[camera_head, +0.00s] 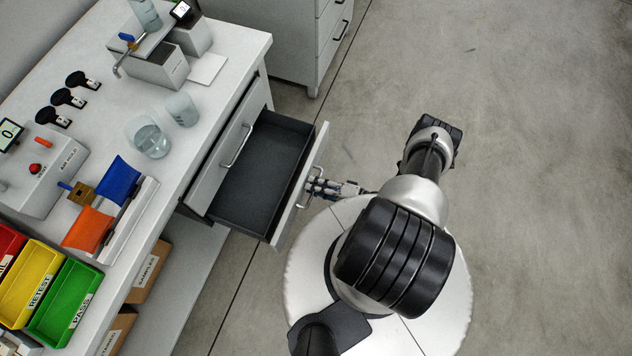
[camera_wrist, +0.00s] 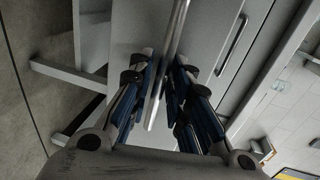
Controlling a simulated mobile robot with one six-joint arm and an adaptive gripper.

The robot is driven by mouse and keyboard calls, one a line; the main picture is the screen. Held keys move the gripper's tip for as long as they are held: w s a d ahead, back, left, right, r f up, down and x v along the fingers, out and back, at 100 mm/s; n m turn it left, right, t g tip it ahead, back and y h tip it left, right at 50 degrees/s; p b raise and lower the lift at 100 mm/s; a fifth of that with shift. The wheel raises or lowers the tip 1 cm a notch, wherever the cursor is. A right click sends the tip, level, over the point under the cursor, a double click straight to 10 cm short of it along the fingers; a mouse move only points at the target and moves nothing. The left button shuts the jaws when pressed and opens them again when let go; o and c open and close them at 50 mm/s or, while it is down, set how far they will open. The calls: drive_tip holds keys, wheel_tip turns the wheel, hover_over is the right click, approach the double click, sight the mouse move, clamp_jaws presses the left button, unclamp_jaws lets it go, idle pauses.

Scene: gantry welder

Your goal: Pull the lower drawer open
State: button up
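The lower drawer (camera_head: 253,190) stands pulled well out from under the white bench; its dark inside is empty. Its pale front panel (camera_head: 318,150) faces my base. My gripper (camera_head: 313,187) is at the outside of that panel, at the bar handle (camera_head: 300,206). In the wrist view the handle bar (camera_wrist: 181,20) runs between my fingers (camera_wrist: 164,80), which are closed in on it from both sides. The upper drawer (camera_head: 218,165) is shut, with its own handle (camera_head: 237,146); this handle also shows in the wrist view (camera_wrist: 232,45).
The bench top (camera_head: 205,105) holds glass beakers (camera_head: 150,138), coloured bins (camera_head: 62,303) and small devices. Cardboard boxes (camera_head: 147,272) sit on the shelf below. A grey cabinet (camera_head: 290,40) stands behind. The concrete floor (camera_head: 540,150) on the right is clear.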

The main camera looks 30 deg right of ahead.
drive_tip(key=shift+s, duration=0.1)
drive_tip(key=v, duration=1.2)
